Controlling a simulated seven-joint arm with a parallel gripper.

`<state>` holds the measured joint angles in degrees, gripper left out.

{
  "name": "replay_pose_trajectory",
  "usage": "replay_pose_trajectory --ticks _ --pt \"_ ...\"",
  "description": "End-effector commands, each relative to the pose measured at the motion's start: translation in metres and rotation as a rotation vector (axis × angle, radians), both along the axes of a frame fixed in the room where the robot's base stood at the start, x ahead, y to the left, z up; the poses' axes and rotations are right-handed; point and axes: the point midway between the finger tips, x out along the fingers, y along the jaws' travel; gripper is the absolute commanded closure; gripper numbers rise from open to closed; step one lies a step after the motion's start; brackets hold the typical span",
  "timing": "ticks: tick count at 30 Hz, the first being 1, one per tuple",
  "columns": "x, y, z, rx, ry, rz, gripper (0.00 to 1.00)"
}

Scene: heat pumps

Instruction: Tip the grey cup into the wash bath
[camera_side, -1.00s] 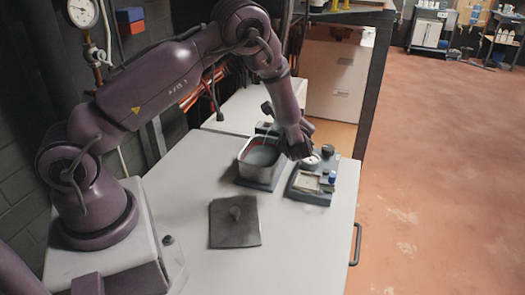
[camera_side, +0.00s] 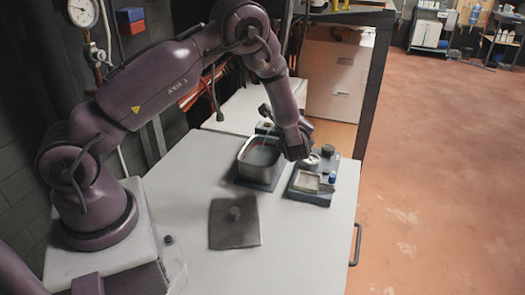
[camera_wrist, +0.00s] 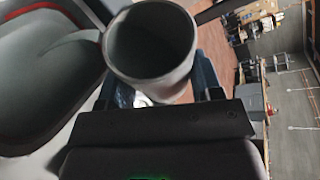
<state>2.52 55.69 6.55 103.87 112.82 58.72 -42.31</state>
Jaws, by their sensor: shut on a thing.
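The grey cup (camera_wrist: 150,48) is held in my gripper (camera_wrist: 162,97) in the wrist view, with its dark round mouth toward the camera. Its inside is too dark to show any contents. The wash bath (camera_side: 261,157) is a grey, rounded, open basin with a reddish line inside and pale liquid, at the middle of the side view. Part of it shows at the left of the wrist view (camera_wrist: 38,75). My gripper (camera_side: 297,154) is just right of the bath's rim in the side view, where the cup is hard to make out.
A blue-grey tray (camera_side: 309,197) with a pale square dish and small bottles stands right of the bath, close below my gripper.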

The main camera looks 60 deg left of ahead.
Motion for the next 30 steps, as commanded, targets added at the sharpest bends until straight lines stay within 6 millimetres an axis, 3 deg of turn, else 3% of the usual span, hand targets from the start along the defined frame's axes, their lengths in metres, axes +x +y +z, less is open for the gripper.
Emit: replay_pose_trajectory --ticks 30 --pt "-0.0004 0.0004 -0.0036 -0.018 -0.078 0.001 0.71"
